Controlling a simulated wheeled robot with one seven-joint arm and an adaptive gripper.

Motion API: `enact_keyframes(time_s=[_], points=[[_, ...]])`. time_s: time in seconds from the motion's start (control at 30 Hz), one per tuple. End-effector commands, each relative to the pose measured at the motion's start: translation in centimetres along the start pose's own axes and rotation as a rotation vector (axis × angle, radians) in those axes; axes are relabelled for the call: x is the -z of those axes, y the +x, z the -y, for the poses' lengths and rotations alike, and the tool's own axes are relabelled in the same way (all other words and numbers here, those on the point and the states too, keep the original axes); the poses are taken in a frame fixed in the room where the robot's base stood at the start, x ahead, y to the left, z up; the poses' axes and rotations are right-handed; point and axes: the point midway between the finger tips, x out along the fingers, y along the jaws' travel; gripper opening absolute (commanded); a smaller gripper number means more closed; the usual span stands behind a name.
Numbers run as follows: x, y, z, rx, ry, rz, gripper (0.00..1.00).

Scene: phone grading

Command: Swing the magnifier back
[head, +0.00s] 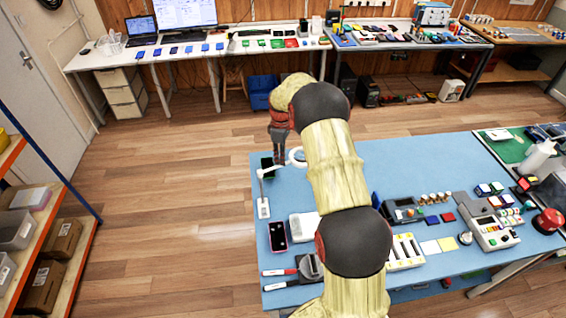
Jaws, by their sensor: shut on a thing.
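The magnifier is a white ring with a lens (297,156) on a thin white jointed arm. The arm rises from a small white base (263,208) near the left edge of the blue table. My gripper (279,163) points down at the table's far left corner, just left of the ring. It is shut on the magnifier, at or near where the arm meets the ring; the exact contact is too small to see. A dark phone (266,168) lies beside the gripper, partly covered by the magnifier's arm. My arm hides part of the table right of the ring.
On the blue table (430,165), a phone with a pink edge (278,237), a white tray (304,226) and pens (280,272) lie near the magnifier's base. Instruments and a red button (548,221) stand at the right. The table's far middle is clear.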

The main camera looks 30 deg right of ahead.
Motion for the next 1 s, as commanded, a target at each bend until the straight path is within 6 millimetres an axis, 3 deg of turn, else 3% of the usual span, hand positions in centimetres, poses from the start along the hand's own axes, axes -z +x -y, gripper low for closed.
enact_keyframes(time_s=[0.5,1.0], points=[[4.1,-0.2,-2.5,-0.004,-0.489,-0.001,0.0],[7.9,-0.2,-2.8,-0.004,-0.892,0.0,0.0]])
